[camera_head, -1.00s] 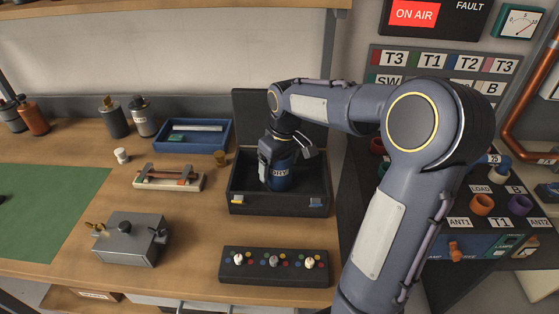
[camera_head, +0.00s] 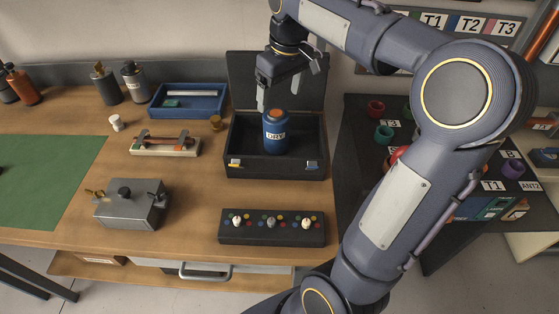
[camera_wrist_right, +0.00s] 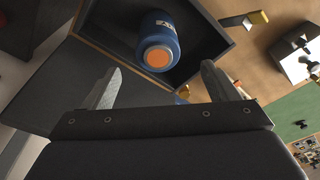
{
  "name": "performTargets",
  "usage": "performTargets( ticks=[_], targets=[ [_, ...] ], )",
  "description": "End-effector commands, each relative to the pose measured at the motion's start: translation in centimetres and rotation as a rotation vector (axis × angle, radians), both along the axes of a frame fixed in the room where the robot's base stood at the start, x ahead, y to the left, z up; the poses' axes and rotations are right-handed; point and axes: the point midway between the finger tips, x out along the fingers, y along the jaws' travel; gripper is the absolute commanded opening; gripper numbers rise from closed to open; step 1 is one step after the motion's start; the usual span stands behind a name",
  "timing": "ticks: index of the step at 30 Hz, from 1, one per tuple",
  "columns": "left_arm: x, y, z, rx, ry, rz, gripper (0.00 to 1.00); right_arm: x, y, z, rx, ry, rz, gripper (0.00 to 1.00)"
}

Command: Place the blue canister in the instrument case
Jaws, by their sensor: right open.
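The blue canister (camera_head: 275,133), with an orange top and a "DRY" label, stands upright inside the open black instrument case (camera_head: 250,166). In the right wrist view the canister (camera_wrist_right: 158,40) shows its orange top toward the camera, beyond the fingertips and apart from them. The case (camera_wrist_right: 213,64) surrounds it there. My right gripper (camera_head: 288,88) is above the case, near the raised lid (camera_head: 248,80). In the wrist view my right gripper (camera_wrist_right: 160,85) has its fingers wide apart with nothing between them. My left gripper is not in view.
A blue tray (camera_head: 222,105) lies left of the case. A black panel with knobs (camera_head: 272,237) lies in front of it. A grey metal box (camera_head: 130,213) and a green mat (camera_head: 45,185) are further left. The dark rack (camera_head: 355,140) stands to the right.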

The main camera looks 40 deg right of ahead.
Motion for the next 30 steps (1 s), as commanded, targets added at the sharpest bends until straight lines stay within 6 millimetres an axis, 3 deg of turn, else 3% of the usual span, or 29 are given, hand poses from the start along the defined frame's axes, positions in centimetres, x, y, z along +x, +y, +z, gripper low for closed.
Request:
performTargets(
  ticks=[4, 7, 12, 16, 22, 30],
  targets=[
    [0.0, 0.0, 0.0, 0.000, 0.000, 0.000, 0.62, -3.1, 2.1, -0.3, 0.052, -0.055, -0.014, 0.81],
    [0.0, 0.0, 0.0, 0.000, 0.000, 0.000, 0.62, -6.7, 4.7, -1.2, 0.117, -0.115, -0.039, 0.81],
    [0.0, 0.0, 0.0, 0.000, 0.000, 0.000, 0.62, -12.7, 9.7, -4.4, 0.242, -0.215, -0.100, 0.81],
    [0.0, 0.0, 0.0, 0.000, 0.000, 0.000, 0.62, -16.1, 12.6, -7.1, 0.318, -0.266, -0.148, 0.81],
    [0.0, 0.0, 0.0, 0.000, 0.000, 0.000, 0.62, -18.5, 14.8, -9.6, 0.377, -0.299, -0.193, 0.81],
    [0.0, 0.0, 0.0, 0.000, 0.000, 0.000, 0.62, -18.8, 15.1, -10.0, 0.384, -0.302, -0.198, 0.81]
  ],
)
